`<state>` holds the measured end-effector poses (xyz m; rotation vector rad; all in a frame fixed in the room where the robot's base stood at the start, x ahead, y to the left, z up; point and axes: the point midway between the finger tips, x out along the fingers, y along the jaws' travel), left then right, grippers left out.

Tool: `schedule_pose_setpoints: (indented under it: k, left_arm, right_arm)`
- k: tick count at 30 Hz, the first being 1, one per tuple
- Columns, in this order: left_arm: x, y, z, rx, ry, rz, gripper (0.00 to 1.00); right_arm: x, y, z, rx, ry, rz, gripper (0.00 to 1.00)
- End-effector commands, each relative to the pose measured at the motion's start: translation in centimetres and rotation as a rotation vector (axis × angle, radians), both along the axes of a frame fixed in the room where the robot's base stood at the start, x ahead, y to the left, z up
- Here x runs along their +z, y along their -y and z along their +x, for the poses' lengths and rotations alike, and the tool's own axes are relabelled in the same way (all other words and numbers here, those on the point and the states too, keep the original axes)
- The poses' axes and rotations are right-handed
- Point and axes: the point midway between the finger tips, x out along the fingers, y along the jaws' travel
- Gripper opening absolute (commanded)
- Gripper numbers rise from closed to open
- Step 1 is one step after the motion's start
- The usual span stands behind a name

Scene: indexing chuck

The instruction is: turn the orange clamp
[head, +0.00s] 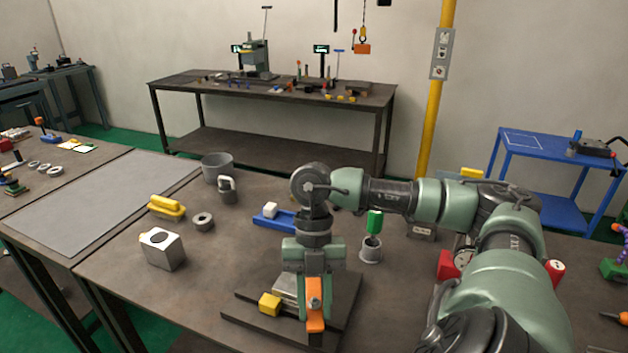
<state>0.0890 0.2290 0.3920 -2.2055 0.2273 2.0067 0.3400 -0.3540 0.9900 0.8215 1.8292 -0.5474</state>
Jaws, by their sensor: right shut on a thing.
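My right gripper (314,298) points down over a dark base plate (247,314) near the front of the table. It is shut on the orange clamp (316,322), which shows below and around the fingers. A grey metal block (286,287) and a yellow block (269,304) sit on the plate just left of the clamp. My wrist hides part of the fixture behind it. My left gripper is not in view.
On the table (215,275) stand a white block with a round hole (163,252), a yellow piece (166,207), a grey ring (203,222), a grey bucket (215,166) and a green-handled tool (374,223). The table left of the plate has free room.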

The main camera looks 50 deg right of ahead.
Motion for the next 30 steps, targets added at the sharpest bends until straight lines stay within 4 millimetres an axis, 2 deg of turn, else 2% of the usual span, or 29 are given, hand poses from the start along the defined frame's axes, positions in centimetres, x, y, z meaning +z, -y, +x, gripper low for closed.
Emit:
schedule_pose_setpoints:
  k: [6,7,9,20,23,30]
  left_arm:
    - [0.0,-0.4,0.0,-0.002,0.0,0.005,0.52]
    - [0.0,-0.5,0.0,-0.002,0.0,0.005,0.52]
    - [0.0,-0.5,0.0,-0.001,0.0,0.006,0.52]
    - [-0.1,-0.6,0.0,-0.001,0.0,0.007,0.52]
    - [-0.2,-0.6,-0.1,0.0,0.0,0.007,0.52]
    - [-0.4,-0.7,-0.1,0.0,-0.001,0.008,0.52]
  right_arm:
    - [0.1,0.0,0.0,0.0,0.0,0.001,0.0]
    - [0.1,0.0,0.0,0.0,0.0,0.001,0.37]
    - [0.1,0.0,0.0,-0.001,0.0,0.001,0.51]
    - [0.4,0.1,0.2,-0.002,0.002,0.0,0.51]
    - [1.5,0.4,0.6,-0.002,0.005,-0.001,0.51]
    - [5.4,1.6,1.6,-0.002,0.005,0.002,0.51]
